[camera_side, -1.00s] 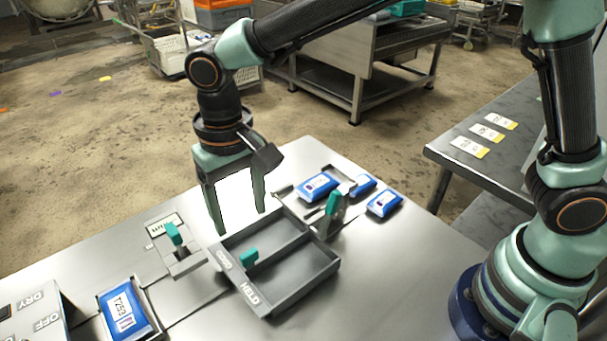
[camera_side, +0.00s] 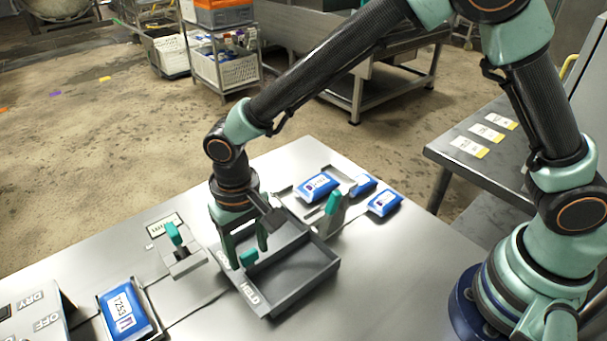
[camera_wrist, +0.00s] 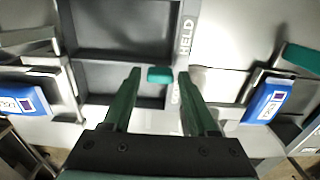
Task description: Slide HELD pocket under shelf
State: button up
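A grey two-pocket tray (camera_side: 318,277) lies on the steel table. Its near pocket is labelled HELD and is empty; the tray also shows in the wrist view (camera_wrist: 120,57). The other pocket's label is partly hidden by my gripper. A teal tab (camera_side: 249,258) stands at the tray's labelled edge, near the divider. My gripper (camera_side: 247,259) is low over the tray, pointing down, with fingers apart. In the wrist view the fingertips (camera_wrist: 159,74) lie on either side of the teal tab (camera_wrist: 160,76), with small gaps. I cannot make out a shelf for certain.
A teal-handled lever (camera_side: 174,236) stands left of the tray, another (camera_side: 332,205) behind it. Blue pouches (camera_side: 317,187) lie at the back right. A blue pouch (camera_side: 124,310) and a DRY/OFF switch box (camera_side: 32,312) are front left. The table right of the tray is clear.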

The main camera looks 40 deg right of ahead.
grip_shut()
dwell(1.2)
